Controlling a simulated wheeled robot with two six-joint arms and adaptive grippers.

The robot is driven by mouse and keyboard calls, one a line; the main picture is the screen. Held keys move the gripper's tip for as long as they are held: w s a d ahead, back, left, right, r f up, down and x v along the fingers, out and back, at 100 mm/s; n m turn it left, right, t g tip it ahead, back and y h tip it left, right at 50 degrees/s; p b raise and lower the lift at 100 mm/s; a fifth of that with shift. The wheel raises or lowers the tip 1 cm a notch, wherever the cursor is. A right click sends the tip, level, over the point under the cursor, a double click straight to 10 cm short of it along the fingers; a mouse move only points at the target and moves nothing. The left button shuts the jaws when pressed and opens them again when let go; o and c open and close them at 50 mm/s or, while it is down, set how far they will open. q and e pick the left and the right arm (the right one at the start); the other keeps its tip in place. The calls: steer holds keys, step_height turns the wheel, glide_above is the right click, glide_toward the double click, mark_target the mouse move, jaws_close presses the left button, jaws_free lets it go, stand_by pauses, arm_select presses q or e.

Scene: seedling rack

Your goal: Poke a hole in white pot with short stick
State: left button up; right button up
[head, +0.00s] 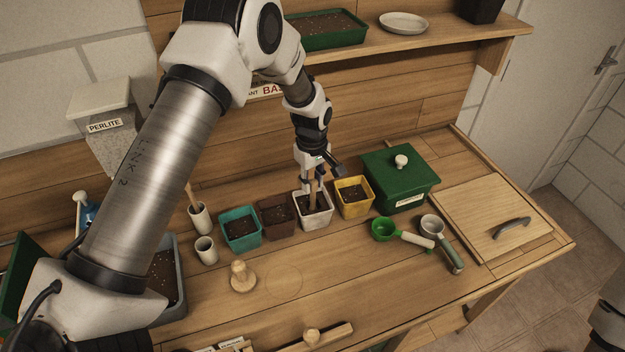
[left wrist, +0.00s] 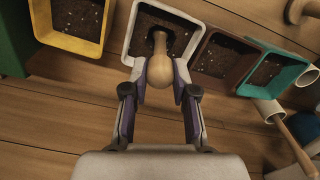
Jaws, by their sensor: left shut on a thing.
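The white pot (head: 317,223) stands on the bench between the brown and yellow pots, filled with dark soil. It also shows at the top of the left wrist view (left wrist: 131,38). My left gripper (head: 314,190) is above it, shut on the short stick (left wrist: 159,70), a pale wooden tool with a rounded top. The stick points down, and its lower end meets a dark spot in the soil; how deep it goes is hidden. The gripper fingers (left wrist: 160,88) sit on both sides of the stick's rounded top. My right gripper is not in view.
A yellow pot (head: 355,209), brown pot (head: 279,226) and teal pot (head: 242,245) stand in the row. A green lidded box (head: 395,185) is to the right, with scoops in front. A cup (head: 200,220) holds another stick. The front middle of the bench is mostly clear.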

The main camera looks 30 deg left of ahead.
arm_select(q)
steer(key=shift+r+p, duration=2.15)
steer(key=shift+r, duration=0.9)
steer(key=shift+r+p, duration=0.85)
steer(key=shift+r, duration=1.9)
steer(key=shift+f, duration=0.1)
